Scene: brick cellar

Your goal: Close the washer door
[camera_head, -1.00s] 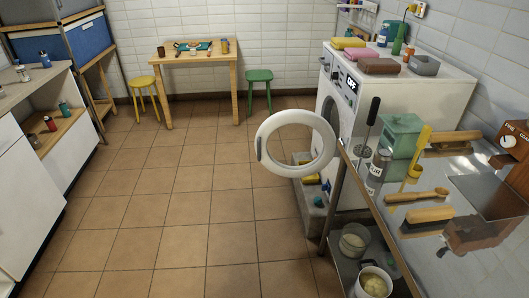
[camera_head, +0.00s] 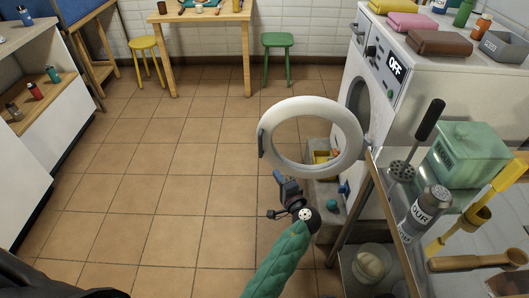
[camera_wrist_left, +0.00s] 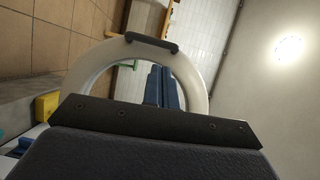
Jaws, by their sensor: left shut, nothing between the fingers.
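The white washer (camera_head: 437,75) stands at the right, its display reading OFF. Its round white door (camera_head: 268,140) is swung wide open into the room, with a dark handle (camera_head: 262,143) on its left edge. My left gripper (camera_head: 280,178) is shut and empty, just below the door's lower rim in the head view. In the left wrist view the shut blue fingers (camera_wrist_left: 163,86) appear within the door's ring (camera_wrist_left: 88,62), and the handle (camera_wrist_left: 152,43) is beyond them. I cannot tell whether they touch the door. My right gripper is not in view.
A metal shelf table (camera_head: 378,205) at the right holds a green canister (camera_head: 467,155), a labelled bottle (camera_head: 425,212) and brushes. A grey crate (camera_head: 325,205) is below the door. The tiled floor (camera_head: 180,190) to the left is clear.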

